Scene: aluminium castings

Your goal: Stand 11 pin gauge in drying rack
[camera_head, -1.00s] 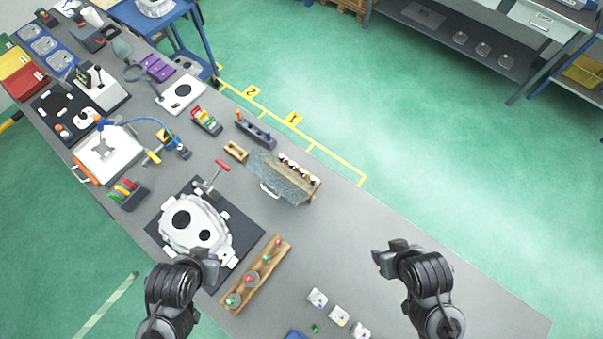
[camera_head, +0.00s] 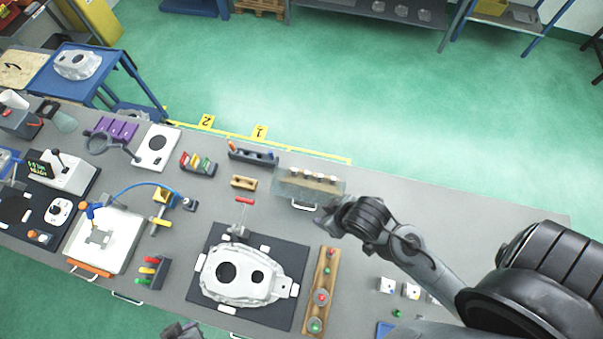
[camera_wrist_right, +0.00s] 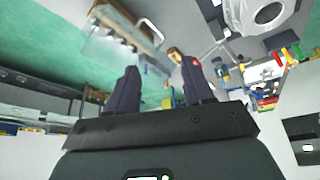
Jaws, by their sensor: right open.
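A wooden strip (camera_head: 309,322) right of the casting holds several round pieces with red and green tops, perhaps the pin gauges; sizes are unreadable. At the back edge, a wooden rack with several dark-and-white upright pieces stands behind a clear guard (camera_head: 290,186) with a white handle; the guard also shows in the right wrist view (camera_wrist_right: 101,45). I cannot tell which is the drying rack. My right gripper (camera_head: 337,217) is open and empty, just in front and right of the guard; its spread fingers show in the wrist view (camera_wrist_right: 160,88). My left gripper (camera_head: 181,331) is partly cut off at the bottom edge.
A white casting (camera_head: 240,290) lies on a black mat left of the strip. A small wooden block (camera_head: 243,183) and a dark holder (camera_head: 254,155) stand left of the guard. Small labelled blocks (camera_head: 386,285) lie front right. The bench's back right is clear.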

